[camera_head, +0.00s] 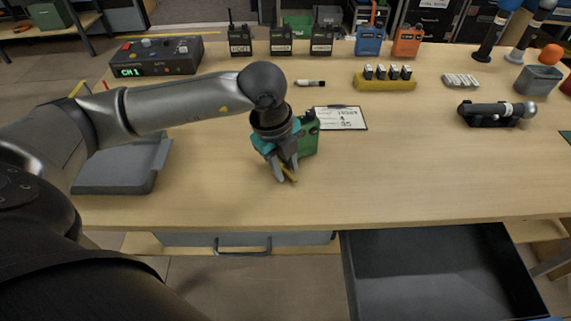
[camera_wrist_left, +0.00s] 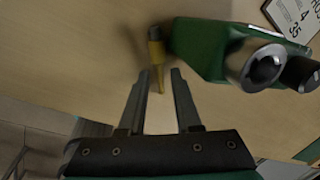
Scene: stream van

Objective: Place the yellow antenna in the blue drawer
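The yellow antenna (camera_wrist_left: 155,48) lies on the table beside a green radio (camera_wrist_left: 205,45). In the head view only part of the antenna (camera_head: 291,174) shows beside my fingers. My left gripper (camera_wrist_left: 158,78) is open, pointing down at the table, with the antenna's thin end between or just past its fingertips; I cannot tell whether they touch it. The left gripper also shows in the head view (camera_head: 284,178), in front of the green radio (camera_head: 308,138). An open drawer (camera_head: 435,270) with a dark, empty interior is at the lower right. My right gripper is not in view.
A closed drawer (camera_head: 205,239) with a handle is left of the open one. A clipboard (camera_head: 342,118) lies behind the green radio. Several radios, a yellow battery holder (camera_head: 385,84) and a black stand (camera_head: 493,121) are farther back. The table's front right is clear.

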